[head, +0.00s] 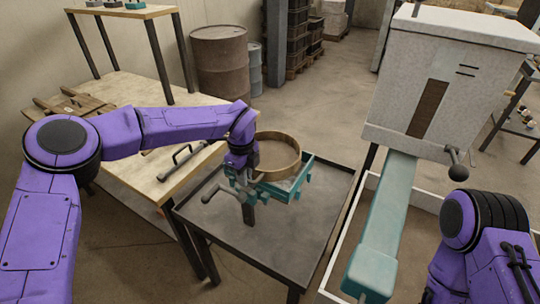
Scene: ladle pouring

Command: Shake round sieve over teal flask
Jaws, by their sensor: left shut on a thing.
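The round sieve (289,149), a tan hoop with a rim, is at the middle of the head view. It is above the teal flask (306,176), a rectangular open frame on the dark metal table, and covers part of it. My left gripper (254,176) is at the sieve's near left side, shut on the sieve. Its fingertips are small and partly hidden against the flask's teal corner. I cannot tell the exact gap between sieve and flask. My right arm is at the lower right, and its gripper is out of view.
The dark metal table (285,240) has bare room in front of the flask. A wooden bench (135,97) with tools stands to the left. A white machine (445,75) with a teal chute (385,225) stands to the right. A rusty barrel (218,62) is behind.

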